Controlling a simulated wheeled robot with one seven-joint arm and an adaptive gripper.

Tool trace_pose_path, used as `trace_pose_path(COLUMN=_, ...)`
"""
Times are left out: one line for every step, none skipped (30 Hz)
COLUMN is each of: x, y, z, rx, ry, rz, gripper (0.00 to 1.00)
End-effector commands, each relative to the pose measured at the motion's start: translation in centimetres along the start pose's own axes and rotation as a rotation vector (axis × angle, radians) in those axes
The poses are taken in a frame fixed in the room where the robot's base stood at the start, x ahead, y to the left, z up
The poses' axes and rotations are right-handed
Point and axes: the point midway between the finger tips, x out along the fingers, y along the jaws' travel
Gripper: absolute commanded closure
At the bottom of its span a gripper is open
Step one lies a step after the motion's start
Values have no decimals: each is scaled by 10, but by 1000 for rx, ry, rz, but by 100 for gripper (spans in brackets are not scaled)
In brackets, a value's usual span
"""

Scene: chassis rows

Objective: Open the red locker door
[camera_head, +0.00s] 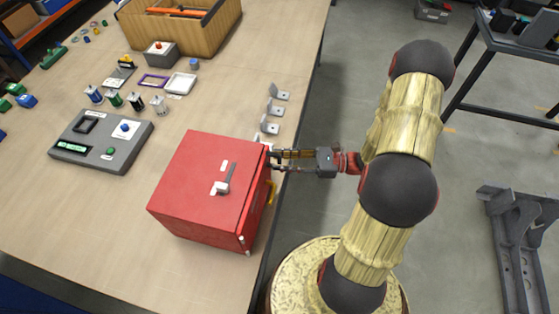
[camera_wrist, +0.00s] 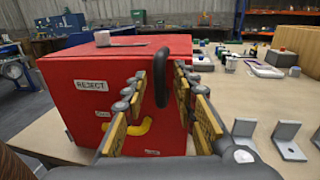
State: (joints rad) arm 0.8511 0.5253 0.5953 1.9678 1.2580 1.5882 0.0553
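The red locker (camera_head: 205,180) stands near the table's right edge, its door side facing my arm. In the wrist view, the locker door (camera_wrist: 90,105) fills the middle left, carries a "REJECT" label and looks closed. A black upright handle (camera_wrist: 162,76) sticks out near the door's right edge. My gripper (camera_head: 273,160) is at that edge; in the wrist view its fingers (camera_wrist: 162,92) are apart, one on each side of the handle. I cannot tell whether either finger touches it. A yellow curved piece (camera_wrist: 128,129) sits lower on the door, partly behind the left finger.
A grey lever (camera_head: 223,186) lies on the locker's top. Several metal angle brackets (camera_head: 274,107) stand behind the locker along the table edge. A grey control box (camera_head: 100,140) and small parts lie to the left.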

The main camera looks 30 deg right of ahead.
Motion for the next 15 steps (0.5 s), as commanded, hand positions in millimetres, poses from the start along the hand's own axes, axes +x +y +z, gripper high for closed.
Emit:
trace_pose_path(x=4, y=0, z=0, rx=0, ry=0, rz=1, gripper=72)
trace_pose_path(x=6, y=0, z=0, rx=0, ry=0, rz=1, gripper=72)
trace_pose_path(x=8, y=0, z=0, rx=-1, ry=0, rz=1, gripper=72)
trace_pose_path(x=8, y=0, z=0, rx=-1, ry=1, rz=0, gripper=72)
trace_pose_path(x=9, y=0, z=0, rx=-1, ry=1, rz=0, gripper=72)
trace_pose_path(x=9, y=0, z=0, rx=-1, ry=1, rz=0, gripper=72)
trace_pose_path(x=9, y=0, z=0, rx=-1, ry=1, rz=0, gripper=72)
trace_pose_path(x=9, y=0, z=0, rx=-1, ry=1, rz=0, gripper=72)
trace_pose_path(x=9, y=0, z=0, rx=-1, ry=1, rz=0, gripper=72)
trace_pose_path(x=9, y=0, z=0, rx=-1, ry=1, rz=0, gripper=72)
trace_pose_path(x=9, y=0, z=0, rx=-1, ry=1, rz=0, gripper=72)
trace_pose_path(x=9, y=0, z=0, rx=-1, ry=1, rz=0, gripper=72)
trace_pose_path(x=9, y=0, z=0, rx=-1, ry=1, rz=0, gripper=74)
trace_pose_path(x=9, y=0, z=0, rx=-1, ry=1, rz=0, gripper=76)
trace_pose_path(x=9, y=0, z=0, rx=0, ry=1, rz=0, gripper=78)
